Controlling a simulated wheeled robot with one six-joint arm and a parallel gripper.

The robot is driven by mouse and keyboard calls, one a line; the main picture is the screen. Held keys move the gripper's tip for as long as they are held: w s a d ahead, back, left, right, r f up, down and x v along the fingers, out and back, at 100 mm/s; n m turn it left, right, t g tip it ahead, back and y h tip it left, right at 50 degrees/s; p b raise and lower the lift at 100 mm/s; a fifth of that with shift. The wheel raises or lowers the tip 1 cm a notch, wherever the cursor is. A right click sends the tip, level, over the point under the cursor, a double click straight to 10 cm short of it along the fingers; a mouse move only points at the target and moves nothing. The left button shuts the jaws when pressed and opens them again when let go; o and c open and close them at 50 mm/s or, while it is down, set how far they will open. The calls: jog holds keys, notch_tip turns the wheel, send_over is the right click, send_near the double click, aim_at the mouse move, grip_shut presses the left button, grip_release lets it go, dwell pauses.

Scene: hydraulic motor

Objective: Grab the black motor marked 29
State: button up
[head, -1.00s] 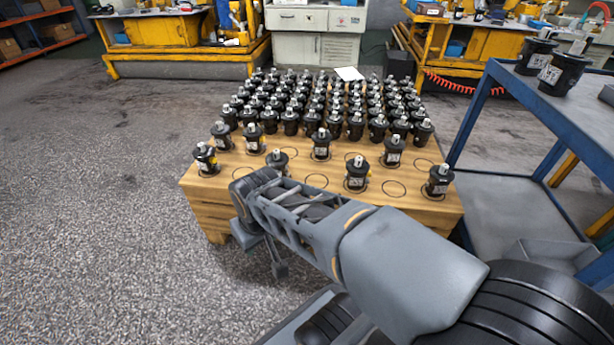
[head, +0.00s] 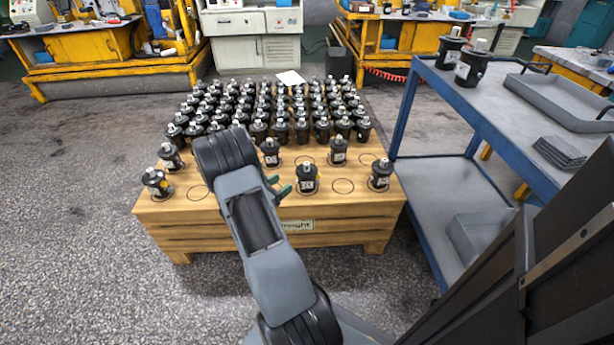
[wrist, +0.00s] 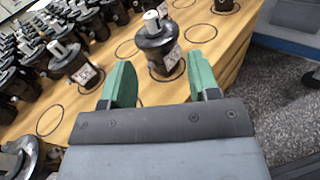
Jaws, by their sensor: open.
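Several black motors with silver shafts and white labels stand upright on a wooden pallet (head: 190,234). The labels are too small to read surely, so I cannot tell which is marked 29. My gripper (head: 279,186) has green fingers, just left of a front-row motor (head: 307,179). In the wrist view my gripper (wrist: 160,80) is open and empty, and a motor (wrist: 158,44) stands ahead between the fingertips, apart from them. Another front-row motor (head: 380,175) stands to the right. My arm hides part of the pallet's left middle.
Dense rows of motors (head: 270,105) fill the pallet's back. Empty marked circles (head: 343,186) lie between front motors. A blue trolley (head: 470,95) with two motors and a grey tray (head: 565,100) stands at right. Floor at left is clear.

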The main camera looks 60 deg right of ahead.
jog(key=d+f+n, duration=0.1)
jog(key=d, duration=0.1)
jog(key=b, duration=0.2)
send_near(307, 163)
jog(key=shift+t+h, duration=0.4)
jog(key=d, duration=0.1)
jog(key=d+f, duration=0.1)
jog(key=s+d, duration=0.1)
jog(key=shift+s+d+f, duration=0.1)
jog(key=shift+d+f, duration=0.2)
jog(key=shift+d, duration=0.05)
jog(key=shift+s+d+r+b, duration=0.15)
jog(key=shift+d+b, duration=0.2)
jog(key=shift+d, duration=0.65)
jog(key=shift+s+d+b, duration=0.1)
jog(key=shift+d+b, duration=0.3)
jog(key=shift+d, duration=0.65)
jog(key=shift+s+d+r+b, duration=0.15)
jog(key=shift+d+b, duration=0.2)
jog(key=shift+d, duration=0.65)
jog(key=shift+c, duration=0.4)
grip_shut()
jog(key=shift+r, duration=0.2)
